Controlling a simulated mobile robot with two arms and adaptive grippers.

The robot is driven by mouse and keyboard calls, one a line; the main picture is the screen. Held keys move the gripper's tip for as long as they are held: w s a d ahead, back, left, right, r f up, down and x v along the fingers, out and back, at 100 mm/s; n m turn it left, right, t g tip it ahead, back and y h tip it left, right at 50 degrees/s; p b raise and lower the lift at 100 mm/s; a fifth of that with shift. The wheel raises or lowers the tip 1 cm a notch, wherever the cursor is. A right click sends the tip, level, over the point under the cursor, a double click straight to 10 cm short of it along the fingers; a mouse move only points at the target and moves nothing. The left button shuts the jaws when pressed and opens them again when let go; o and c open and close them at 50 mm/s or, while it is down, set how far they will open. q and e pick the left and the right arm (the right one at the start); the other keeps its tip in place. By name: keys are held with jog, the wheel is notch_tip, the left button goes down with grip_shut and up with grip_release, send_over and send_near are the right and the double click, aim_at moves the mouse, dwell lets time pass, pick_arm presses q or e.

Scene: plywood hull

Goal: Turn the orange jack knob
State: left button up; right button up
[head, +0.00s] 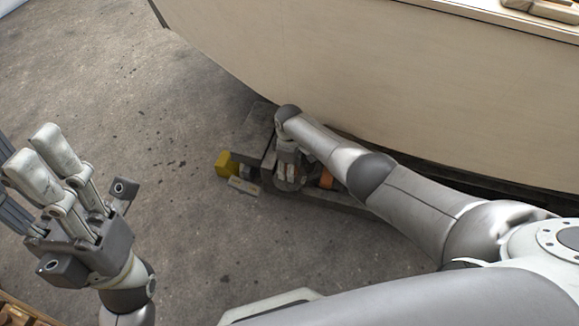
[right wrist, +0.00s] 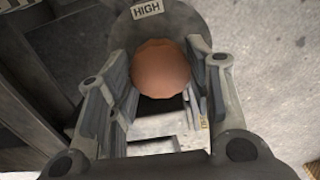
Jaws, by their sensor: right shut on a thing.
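The orange jack knob (right wrist: 161,68) shows in the right wrist view as a faceted round knob in front of a grey disc (right wrist: 185,28) labelled HIGH. My right gripper (right wrist: 163,85) has a finger on each side of the knob and is shut on it. In the head view my right gripper (head: 287,158) reaches down to the dark jack (head: 345,197) beside the hull, and the wrist hides much of it.
The pale plywood hull (head: 340,80) curves above and behind the jack, close to my right arm. A yellow block (head: 224,164) and a small pale plate (head: 243,186) are at the jack's left end. The concrete floor (head: 180,220) left of the jack is mostly clear.

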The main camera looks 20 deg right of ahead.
jog(key=shift+n, duration=0.3)
jog(key=o, duration=0.7)
jog(key=shift+a, duration=0.1)
jog(key=shift+o, duration=0.2)
notch_tip(320, 180, up, 12)
dwell(0.4)
dwell(0.4)
